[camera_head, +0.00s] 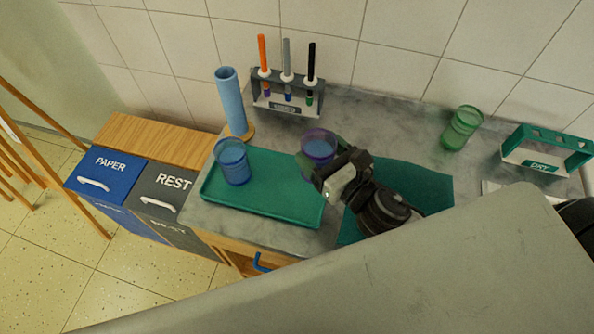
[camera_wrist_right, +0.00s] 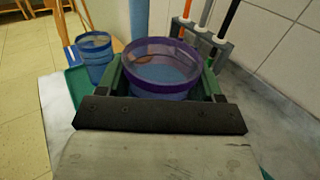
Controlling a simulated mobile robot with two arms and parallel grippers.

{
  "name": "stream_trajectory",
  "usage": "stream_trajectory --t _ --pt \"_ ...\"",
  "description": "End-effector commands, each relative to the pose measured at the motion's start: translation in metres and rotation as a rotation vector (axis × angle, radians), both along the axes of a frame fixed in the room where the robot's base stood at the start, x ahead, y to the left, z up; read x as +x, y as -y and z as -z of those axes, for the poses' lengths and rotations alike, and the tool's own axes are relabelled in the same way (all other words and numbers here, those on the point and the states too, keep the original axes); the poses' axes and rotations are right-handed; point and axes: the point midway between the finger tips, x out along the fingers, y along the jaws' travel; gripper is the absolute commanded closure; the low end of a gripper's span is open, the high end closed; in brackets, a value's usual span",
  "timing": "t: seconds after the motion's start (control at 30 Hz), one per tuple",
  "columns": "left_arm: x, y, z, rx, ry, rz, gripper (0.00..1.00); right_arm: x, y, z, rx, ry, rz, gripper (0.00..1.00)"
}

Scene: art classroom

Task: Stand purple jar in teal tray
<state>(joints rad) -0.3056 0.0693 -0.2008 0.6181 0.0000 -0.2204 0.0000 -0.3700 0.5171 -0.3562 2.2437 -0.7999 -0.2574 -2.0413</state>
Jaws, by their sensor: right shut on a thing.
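The purple jar (camera_head: 319,146) is see-through with a purple rim and a bluish inside. My right gripper (camera_head: 322,160) is shut around it, and the jar looks upright. In the right wrist view the jar (camera_wrist_right: 166,68) sits between the two green fingers of the gripper (camera_wrist_right: 168,80). The teal tray (camera_head: 262,197) lies flat on the grey counter. The jar is over or beside the tray's right end; its base is hidden, so I cannot tell if it touches. A blue jar (camera_head: 232,161) stands in the tray's left part. My left gripper is not in view.
A tall light-blue cylinder (camera_head: 230,100) stands behind the tray. A rack with several markers (camera_head: 287,97) is at the wall. A green jar (camera_head: 461,128) and a DRY rack (camera_head: 544,152) are right. A dark teal mat (camera_head: 420,180) lies under my arm. The tray's middle is clear.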

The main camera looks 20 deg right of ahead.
Motion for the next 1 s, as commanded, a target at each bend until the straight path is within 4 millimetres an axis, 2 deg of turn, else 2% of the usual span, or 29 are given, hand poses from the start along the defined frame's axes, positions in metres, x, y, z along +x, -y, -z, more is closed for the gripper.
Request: stream_trajectory --t 0.1,0.27,0.37,0.5,0.6,0.97,1.0 --pt "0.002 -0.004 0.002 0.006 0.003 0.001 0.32 0.001 -0.023 0.014 0.004 0.0 0.002 0.57" --pt "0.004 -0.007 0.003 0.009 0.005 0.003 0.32 0.002 -0.036 0.022 -0.001 0.0 0.002 0.57" --pt "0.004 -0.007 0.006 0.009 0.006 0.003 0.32 0.002 -0.038 0.032 0.001 0.0 0.002 0.57" --pt "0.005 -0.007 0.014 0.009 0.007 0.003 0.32 0.001 -0.038 0.055 0.002 -0.004 0.004 0.57" --pt "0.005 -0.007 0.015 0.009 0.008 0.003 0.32 0.002 -0.038 0.063 0.0 0.0 0.002 0.57" --pt "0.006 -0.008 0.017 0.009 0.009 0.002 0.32 0.001 -0.038 0.066 -0.002 0.002 0.0 0.57" --pt "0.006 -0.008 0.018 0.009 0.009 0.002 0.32 0.001 -0.037 0.067 -0.003 0.0 0.001 0.32"
